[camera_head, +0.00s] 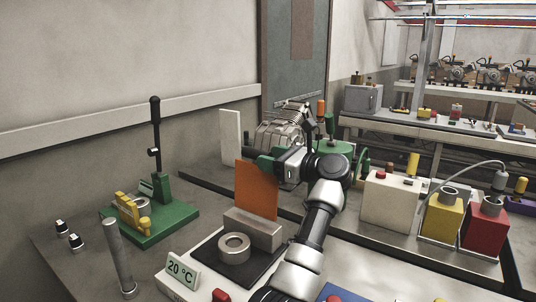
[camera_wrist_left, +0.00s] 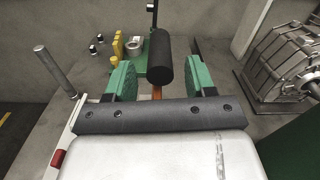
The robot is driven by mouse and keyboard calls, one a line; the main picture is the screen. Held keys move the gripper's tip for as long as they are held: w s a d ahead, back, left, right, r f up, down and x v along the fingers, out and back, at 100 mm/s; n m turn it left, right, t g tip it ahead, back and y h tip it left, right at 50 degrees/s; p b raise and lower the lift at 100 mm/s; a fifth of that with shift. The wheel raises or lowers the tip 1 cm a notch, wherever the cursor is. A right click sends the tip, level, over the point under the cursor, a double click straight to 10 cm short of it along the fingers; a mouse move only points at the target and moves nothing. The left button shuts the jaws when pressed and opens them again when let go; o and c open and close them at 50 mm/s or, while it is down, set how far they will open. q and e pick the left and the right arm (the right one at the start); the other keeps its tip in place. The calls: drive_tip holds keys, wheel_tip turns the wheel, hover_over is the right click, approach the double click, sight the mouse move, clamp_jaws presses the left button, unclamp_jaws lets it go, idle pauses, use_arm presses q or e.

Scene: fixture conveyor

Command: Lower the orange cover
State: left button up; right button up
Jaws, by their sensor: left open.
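The orange cover (camera_head: 256,190) stands upright as a flat panel behind a grey block (camera_head: 252,230) in the head view. My left gripper (camera_head: 266,163) is at the cover's upper right edge. In the left wrist view the green fingers of the left gripper (camera_wrist_left: 158,80) are apart, with a black rounded bar (camera_wrist_left: 160,62) between them. A thin strip of the orange cover (camera_wrist_left: 157,92) shows just below that bar. I cannot tell whether the fingers touch the bar. My right gripper is not in view.
A metal ring (camera_head: 234,247) sits on a black plate before the cover, beside a "20 °C" display (camera_head: 182,269). A green press with a black lever (camera_head: 155,130) stands left. A metal post (camera_head: 119,258) rises at front left. A ribbed grey housing (camera_head: 281,135) stands behind.

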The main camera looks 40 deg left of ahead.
use_arm(q)
drive_tip(key=shift+a, duration=0.7)
